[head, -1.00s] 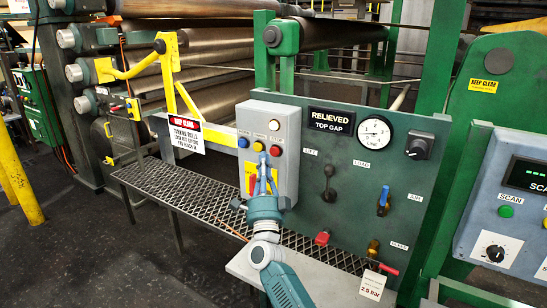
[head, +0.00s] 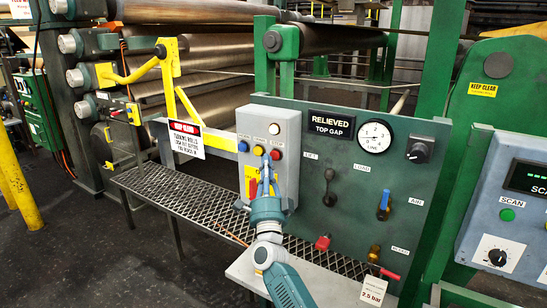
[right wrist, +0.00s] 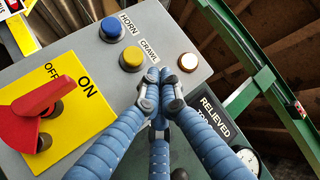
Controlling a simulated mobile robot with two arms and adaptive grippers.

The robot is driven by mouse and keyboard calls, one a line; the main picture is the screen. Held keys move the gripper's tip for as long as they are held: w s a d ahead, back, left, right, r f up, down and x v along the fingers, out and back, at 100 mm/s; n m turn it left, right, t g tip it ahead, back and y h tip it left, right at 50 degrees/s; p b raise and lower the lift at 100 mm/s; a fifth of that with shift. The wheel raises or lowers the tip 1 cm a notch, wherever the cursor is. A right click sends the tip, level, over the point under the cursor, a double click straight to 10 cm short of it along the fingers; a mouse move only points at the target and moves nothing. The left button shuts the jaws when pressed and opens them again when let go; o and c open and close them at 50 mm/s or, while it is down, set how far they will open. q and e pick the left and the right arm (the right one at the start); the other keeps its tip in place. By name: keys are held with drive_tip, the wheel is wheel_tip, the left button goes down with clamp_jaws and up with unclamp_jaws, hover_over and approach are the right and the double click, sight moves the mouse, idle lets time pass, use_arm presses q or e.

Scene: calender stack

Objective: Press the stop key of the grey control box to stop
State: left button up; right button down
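The grey control box (head: 288,130) stands upright on the left of the dark green panel. It carries a white button (head: 274,129), a blue button (head: 243,146), a yellow button (head: 258,150) and a red button (head: 276,154). My right gripper (head: 266,159) is in front of the box, its tips just left of the red button in the picture. In the right wrist view its blue fingers (right wrist: 160,84) meet at the tips, shut with nothing seen between them. They cover the area below the white button (right wrist: 188,61); the red button is hidden there. Contact cannot be told. My left gripper is not in view.
A red ON/OFF switch (right wrist: 30,115) on a yellow plate sits close left of my fingers. The horn button (right wrist: 112,28) and crawl button (right wrist: 132,58) are nearby. A mesh shelf (head: 185,200) runs below the box. A dial gauge (head: 374,136) is at right.

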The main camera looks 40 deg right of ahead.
idle(0.7)
drive_tip(key=shift+w+d+b, duration=0.2)
drive_tip(key=shift+d+b, duration=0.1)
drive_tip(key=shift+d, duration=0.1)
drive_tip(key=shift+w+d+b, duration=0.15)
drive_tip(key=shift+d+b, duration=0.2)
drive_tip(key=shift+d, duration=0.1)
idle(0.7)
drive_tip(key=shift+a, duration=0.1)
drive_tip(key=shift+s+a+p, duration=0.4)
drive_tip(key=shift+a+p, duration=0.05)
drive_tip(key=shift+a, duration=0.4)
drive_tip(key=a, duration=0.1)
drive_tip(key=s+a+p, duration=0.1)
drive_tip(key=a, duration=0.1)
drive_tip(key=s+a, duration=0.1)
drive_tip(key=shift+a+p, duration=0.25)
drive_tip(key=shift+p, duration=0.15)
